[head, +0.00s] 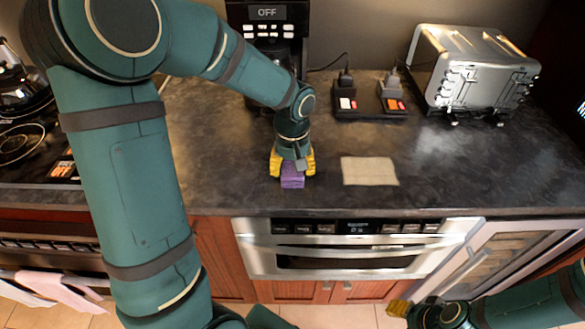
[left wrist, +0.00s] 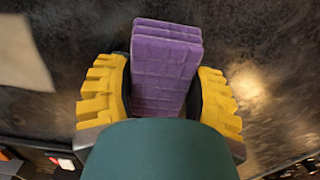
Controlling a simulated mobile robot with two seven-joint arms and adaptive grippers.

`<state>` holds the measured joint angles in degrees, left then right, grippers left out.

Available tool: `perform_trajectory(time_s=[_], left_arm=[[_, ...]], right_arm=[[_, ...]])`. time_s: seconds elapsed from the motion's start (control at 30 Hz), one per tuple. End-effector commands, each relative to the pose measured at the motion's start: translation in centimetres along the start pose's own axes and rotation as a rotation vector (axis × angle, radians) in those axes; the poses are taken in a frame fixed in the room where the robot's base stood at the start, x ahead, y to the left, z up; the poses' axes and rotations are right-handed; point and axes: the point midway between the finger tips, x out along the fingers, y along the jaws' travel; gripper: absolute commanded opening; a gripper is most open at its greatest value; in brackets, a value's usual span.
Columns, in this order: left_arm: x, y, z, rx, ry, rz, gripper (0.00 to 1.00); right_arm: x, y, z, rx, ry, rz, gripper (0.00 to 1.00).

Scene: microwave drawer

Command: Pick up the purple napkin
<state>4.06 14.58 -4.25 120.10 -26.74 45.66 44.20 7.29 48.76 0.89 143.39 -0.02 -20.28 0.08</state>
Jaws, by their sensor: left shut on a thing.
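The purple napkin (head: 292,177) is a folded, layered block at the front part of the dark countertop, in the middle of the head view. My left gripper (head: 292,165) comes down over it, with its yellow fingers on either side. In the left wrist view the napkin (left wrist: 166,65) stands between the two yellow fingers (left wrist: 160,100), which are shut on it. Whether the napkin touches the counter or is slightly raised, I cannot tell. My right gripper (head: 405,310) is low at the bottom right, in front of the cabinets; its fingers are mostly hidden.
A beige cloth (head: 369,171) lies flat right of the napkin. A coffee machine (head: 268,25) is behind. The microwave drawer (head: 355,250) is below the counter (head: 450,175) edge.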

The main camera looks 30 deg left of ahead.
Motion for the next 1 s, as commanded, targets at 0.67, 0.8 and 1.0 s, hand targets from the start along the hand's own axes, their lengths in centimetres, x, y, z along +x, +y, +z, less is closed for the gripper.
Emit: perform_trajectory(time_s=[0.67,0.8,1.0], left_arm=[[-9.7,0.0,0.0,0.0,0.002,0.001,0.27],[-10.0,0.0,0.0,0.0,0.001,0.001,0.27],[-10.0,0.0,0.0,0.0,0.001,0.0,0.56]], right_arm=[[-2.5,-0.9,0.2,0.002,-0.012,-0.001,0.47],[-2.5,-0.9,0.3,0.002,-0.013,-0.001,0.47],[-2.5,-0.9,0.3,0.002,-0.013,-0.001,0.47]])
